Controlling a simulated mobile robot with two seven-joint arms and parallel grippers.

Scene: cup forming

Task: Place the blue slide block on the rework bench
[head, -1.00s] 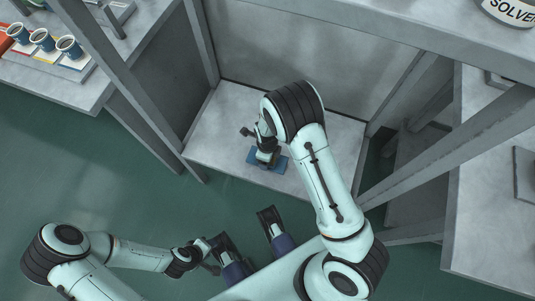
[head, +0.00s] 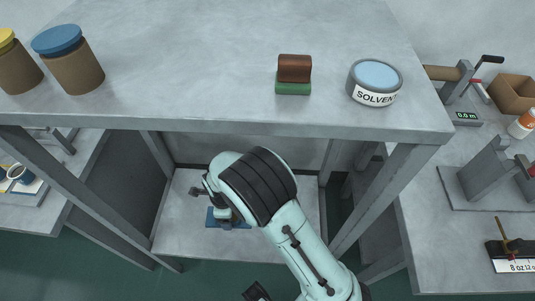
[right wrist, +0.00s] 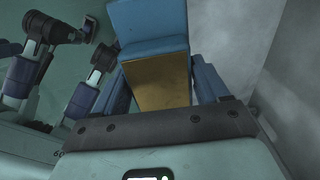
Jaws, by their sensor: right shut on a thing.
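The blue slide block (head: 214,217) is low in the bay under the large grey bench, at the lower shelf, partly hidden by my right gripper (head: 228,220). In the right wrist view, the block (right wrist: 150,30) shows a blue body and a brass-coloured face. My right gripper (right wrist: 160,78) is shut on it, with a finger on either side of the brass part. I cannot tell whether the block touches the shelf. Which bench is the rework bench cannot be read here.
The lower shelf (head: 180,235) is mostly bare. A side bench (head: 425,220) with fixtures stands at right.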

